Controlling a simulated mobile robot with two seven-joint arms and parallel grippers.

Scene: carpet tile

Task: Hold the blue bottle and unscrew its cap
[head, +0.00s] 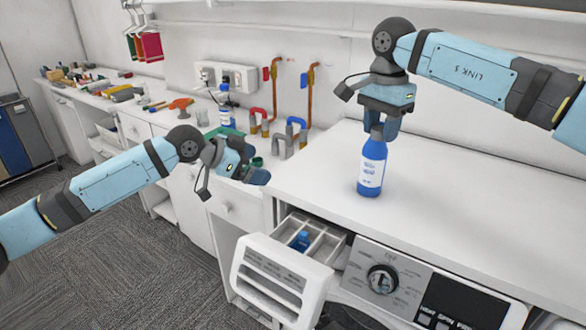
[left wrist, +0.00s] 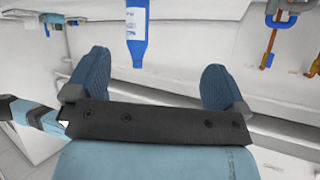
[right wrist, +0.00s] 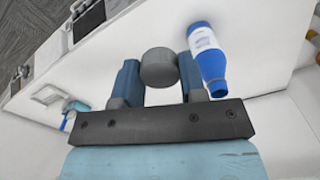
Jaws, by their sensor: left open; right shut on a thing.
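The blue bottle (head: 371,168), with a white label, stands upright on the white worktop. It also shows in the left wrist view (left wrist: 136,24), inverted, and in the right wrist view (right wrist: 204,42). Its upper end is dark blue there, with no gripper around it. My right gripper (head: 378,128) is shut on a grey, round, cap-like piece (right wrist: 159,68). In the right wrist view the bottle is beyond and beside the fingers, apart from that piece. My left gripper (head: 258,172) is open and empty, left of the bottle; its spread fingers show in the left wrist view (left wrist: 158,75).
An open drawer (head: 325,246) with compartments and a small blue part (head: 301,240) juts out below the worktop. Copper pipes (head: 309,95) and a second blue bottle (head: 226,106) are at the back. Several tools lie along the left counter. The worktop right of the bottle is clear.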

